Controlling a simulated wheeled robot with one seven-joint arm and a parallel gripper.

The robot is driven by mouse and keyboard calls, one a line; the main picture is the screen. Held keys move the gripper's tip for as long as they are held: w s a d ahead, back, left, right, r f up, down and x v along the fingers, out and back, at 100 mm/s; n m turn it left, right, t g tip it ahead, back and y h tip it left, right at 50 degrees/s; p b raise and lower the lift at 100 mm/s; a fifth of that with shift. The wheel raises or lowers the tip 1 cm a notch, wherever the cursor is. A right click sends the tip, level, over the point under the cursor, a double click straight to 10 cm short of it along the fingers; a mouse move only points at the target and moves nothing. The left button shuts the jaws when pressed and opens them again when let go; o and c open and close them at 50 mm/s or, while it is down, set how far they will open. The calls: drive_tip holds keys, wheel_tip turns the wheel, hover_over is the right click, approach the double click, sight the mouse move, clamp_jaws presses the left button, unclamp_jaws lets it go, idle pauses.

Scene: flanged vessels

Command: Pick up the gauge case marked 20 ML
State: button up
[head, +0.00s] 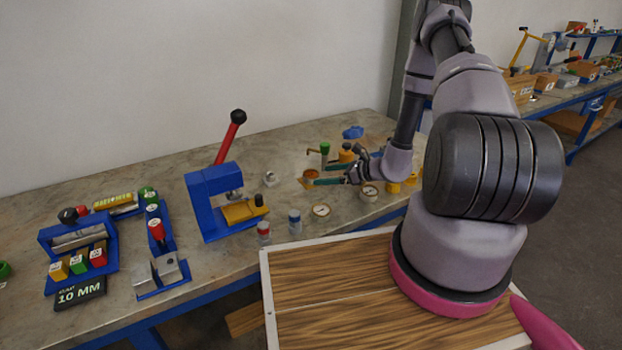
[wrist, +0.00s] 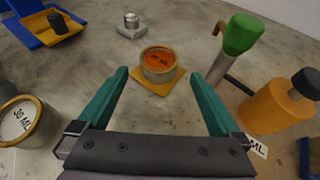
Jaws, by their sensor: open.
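A small round gauge case (wrist: 158,66) with an orange face and pale rim sits on a yellow square plate (wrist: 150,89) in the wrist view. Its dark lettering ends in ML; the number is too small to read surely. It also shows in the head view (head: 310,173). My gripper (wrist: 158,75) has its teal fingers spread, one on each side of the case's near part, with nothing held. In the head view my gripper (head: 314,178) is low over the bench at the case. A larger case marked 30 ML (wrist: 22,121) stands at the left.
A green-capped post (wrist: 238,36) and an orange cylinder with a black knob (wrist: 280,108) stand close on the right. A label ending in ML (wrist: 257,147) is partly hidden by my gripper. A small metal piece (wrist: 131,25) lies beyond. A blue press (head: 214,205) stands further left.

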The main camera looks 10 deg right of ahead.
sight(316, 175)
drive_tip(key=x, duration=0.6)
drive_tip(key=shift+r, duration=0.1)
clamp_jaws()
